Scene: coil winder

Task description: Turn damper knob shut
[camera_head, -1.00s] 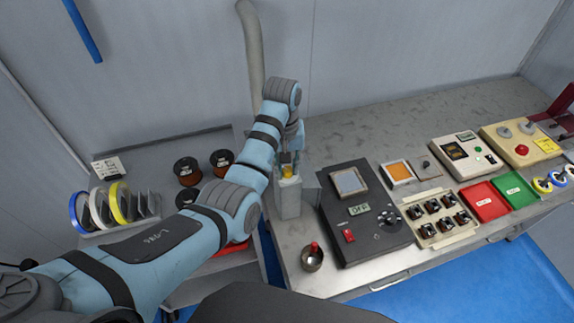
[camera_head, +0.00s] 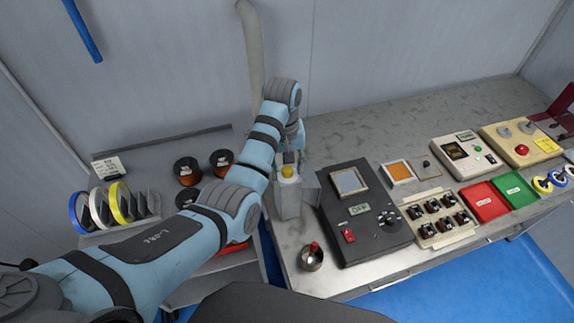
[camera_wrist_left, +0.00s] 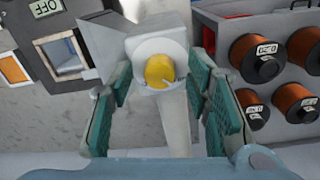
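My left gripper (camera_head: 290,157) is just behind and above the knob in the head view. Its fingers are spread, with visible gaps on both sides of the knob, and nothing is held. My right gripper is not in view.
A dark instrument panel (camera_head: 367,238) with an OFF display stands right of the housing. Copper wire spools (camera_head: 187,171) and coloured rings are on the left. The rear bench is mostly clear.

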